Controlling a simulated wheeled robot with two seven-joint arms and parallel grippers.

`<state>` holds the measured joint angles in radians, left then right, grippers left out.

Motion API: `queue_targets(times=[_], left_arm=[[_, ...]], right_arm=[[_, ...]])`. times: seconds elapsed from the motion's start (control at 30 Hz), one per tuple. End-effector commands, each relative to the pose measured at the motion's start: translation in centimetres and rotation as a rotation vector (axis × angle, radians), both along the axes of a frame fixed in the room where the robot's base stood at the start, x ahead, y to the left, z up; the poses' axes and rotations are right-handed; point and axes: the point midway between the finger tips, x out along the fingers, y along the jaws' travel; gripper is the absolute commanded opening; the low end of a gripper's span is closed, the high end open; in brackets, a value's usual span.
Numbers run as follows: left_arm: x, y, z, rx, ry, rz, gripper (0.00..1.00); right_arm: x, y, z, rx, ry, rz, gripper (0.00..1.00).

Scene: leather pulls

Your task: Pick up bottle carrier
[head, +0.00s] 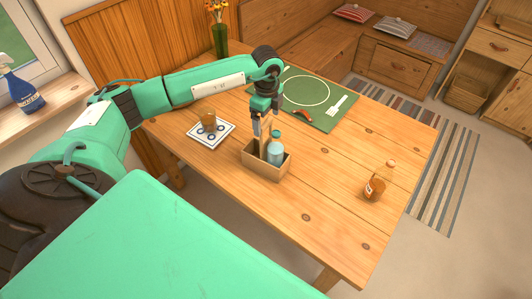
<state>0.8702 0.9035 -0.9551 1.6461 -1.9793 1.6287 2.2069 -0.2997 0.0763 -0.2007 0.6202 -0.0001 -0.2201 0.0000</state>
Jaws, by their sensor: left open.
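The bottle carrier (259,167) is a small open wooden box on the wooden table, near the middle of the head view. A pale blue bottle with a teal cap (274,153) stands in its right part. My left gripper (263,134) points down over the carrier, open, with its fingers at the upright wooden part in the carrier's middle. Whether the fingers touch that part cannot be told. The gripper hides some of the carrier's back. My right gripper is out of view.
Left of the carrier, an amber cup (208,121) stands on a patterned tile (222,136). Behind lie a green mat (322,112), a white spatula (337,106) and a red-brown item (303,116). The table's front is clear.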

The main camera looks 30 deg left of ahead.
Motion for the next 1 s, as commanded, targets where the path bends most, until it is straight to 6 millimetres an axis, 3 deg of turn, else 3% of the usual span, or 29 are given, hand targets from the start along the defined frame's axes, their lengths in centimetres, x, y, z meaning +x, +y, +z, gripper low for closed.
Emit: queue_targets(times=[0.23, 0.4, 0.67, 1.0], left_arm=[[-0.3, 0.2, -2.6, 0.001, 0.004, -0.001, 0.89], [-0.2, 0.1, -4.7, 0.000, 0.002, 0.000, 0.89], [-0.2, 0.1, -5.1, 0.000, 0.000, -0.001, 0.89], [-0.2, 0.1, -5.0, -0.001, 0.000, -0.001, 0.22]], right_arm=[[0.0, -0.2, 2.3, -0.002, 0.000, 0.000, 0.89], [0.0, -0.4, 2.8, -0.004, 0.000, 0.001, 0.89], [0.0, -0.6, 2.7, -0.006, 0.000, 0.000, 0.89], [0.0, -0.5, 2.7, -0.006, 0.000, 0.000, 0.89]])
